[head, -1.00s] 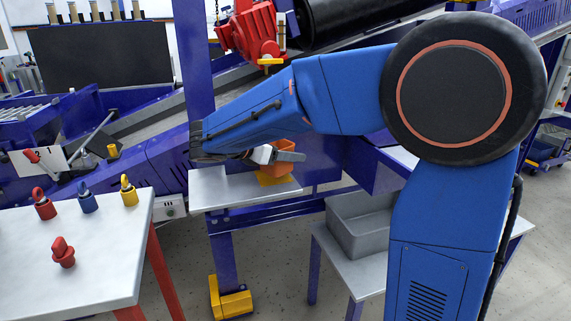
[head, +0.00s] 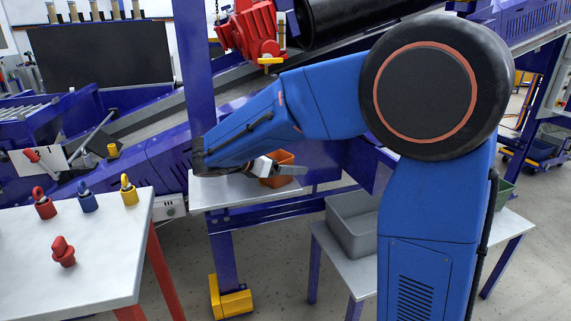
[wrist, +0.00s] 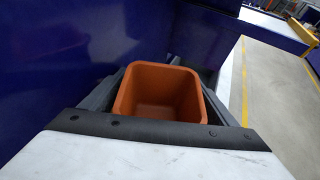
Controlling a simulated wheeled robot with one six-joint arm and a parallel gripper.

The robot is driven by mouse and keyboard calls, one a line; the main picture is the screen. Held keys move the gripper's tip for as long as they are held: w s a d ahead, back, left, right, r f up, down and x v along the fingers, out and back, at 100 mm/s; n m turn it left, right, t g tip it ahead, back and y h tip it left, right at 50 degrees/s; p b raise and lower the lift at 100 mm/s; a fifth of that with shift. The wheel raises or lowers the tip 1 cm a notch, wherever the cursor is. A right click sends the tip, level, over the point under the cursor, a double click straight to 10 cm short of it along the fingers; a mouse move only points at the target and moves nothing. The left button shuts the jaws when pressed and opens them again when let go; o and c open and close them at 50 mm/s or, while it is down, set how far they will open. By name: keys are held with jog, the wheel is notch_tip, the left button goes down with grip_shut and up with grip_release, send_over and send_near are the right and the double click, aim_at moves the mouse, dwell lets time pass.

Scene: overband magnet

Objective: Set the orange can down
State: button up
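The orange can (wrist: 158,108) is a square, open-topped, empty container. In the wrist view it sits upright between the two dark fingers of my gripper (wrist: 162,90), which are shut on its sides. In the head view the can (head: 280,158) is partly hidden behind a finger of my gripper (head: 277,169). It is low over the small grey shelf (head: 225,190) on the blue frame. I cannot tell whether its base touches the shelf. The yellow patch seen earlier on the shelf is hidden now.
A blue upright post (head: 193,80) stands left of my forearm, with a red machine part (head: 250,35) above. A grey bin (head: 350,222) stands on a lower table at right. A white table (head: 110,255) with several coloured eyebolt-like pieces is at left.

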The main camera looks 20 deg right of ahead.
jog(key=shift+r, duration=0.1)
jog(key=shift+s+a+r, duration=0.1)
jog(key=shift+a+r, duration=0.05)
jog(key=shift+a, duration=0.05)
jog(key=v, duration=1.1)
jog(key=shift+a+r, duration=0.2)
jog(key=shift+a, duration=0.05)
jog(key=shift+s, duration=0.1)
